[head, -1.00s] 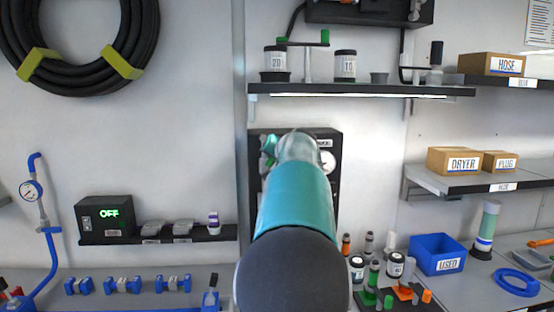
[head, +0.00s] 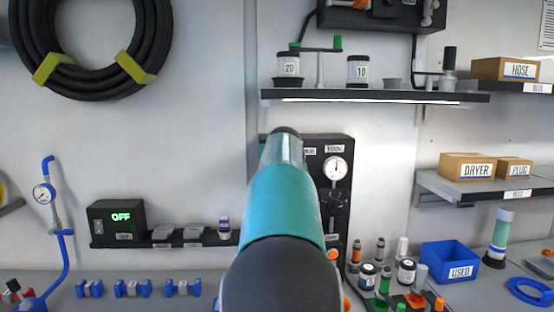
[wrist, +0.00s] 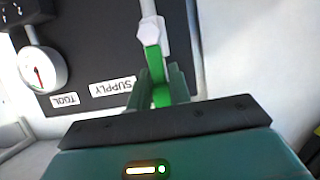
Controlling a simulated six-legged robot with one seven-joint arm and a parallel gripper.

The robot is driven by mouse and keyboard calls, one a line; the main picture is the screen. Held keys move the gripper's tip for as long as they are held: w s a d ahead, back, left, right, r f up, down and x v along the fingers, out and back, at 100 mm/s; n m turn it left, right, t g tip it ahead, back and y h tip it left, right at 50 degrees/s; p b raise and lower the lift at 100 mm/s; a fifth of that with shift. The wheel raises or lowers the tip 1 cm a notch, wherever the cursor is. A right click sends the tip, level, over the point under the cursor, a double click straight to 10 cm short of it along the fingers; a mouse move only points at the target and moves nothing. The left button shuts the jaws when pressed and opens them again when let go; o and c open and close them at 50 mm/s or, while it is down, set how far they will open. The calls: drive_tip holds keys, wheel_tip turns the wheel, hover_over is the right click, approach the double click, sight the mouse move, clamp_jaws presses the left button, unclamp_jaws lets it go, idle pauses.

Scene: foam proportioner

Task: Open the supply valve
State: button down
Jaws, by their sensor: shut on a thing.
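In the wrist view, my gripper (wrist: 160,82) is shut on the green handle (wrist: 153,60) of the supply valve. The handle runs between the two ridged fingers and joins a pale metal hub (wrist: 152,32) on the dark panel. The upside-down SUPPLY label (wrist: 112,87) is beside the handle. In the head view, my arm covers the valve and gripper, in front of the dark panel (head: 341,215).
A gauge (wrist: 42,70) with a TOOL label is on the same panel, close to my gripper. A shelf (head: 375,96) with jars stands above the panel. Small bottles, a blue USED bin (head: 449,258) and other parts crowd the bench at right.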

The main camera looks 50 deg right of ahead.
drive_tip(key=c, duration=1.3)
unclamp_jaws()
drive_tip(key=shift+a, duration=0.1)
drive_tip(key=v, duration=1.3)
drive_tip(key=shift+s+a+r, duration=0.15)
drive_tip(key=shift+a, duration=0.1)
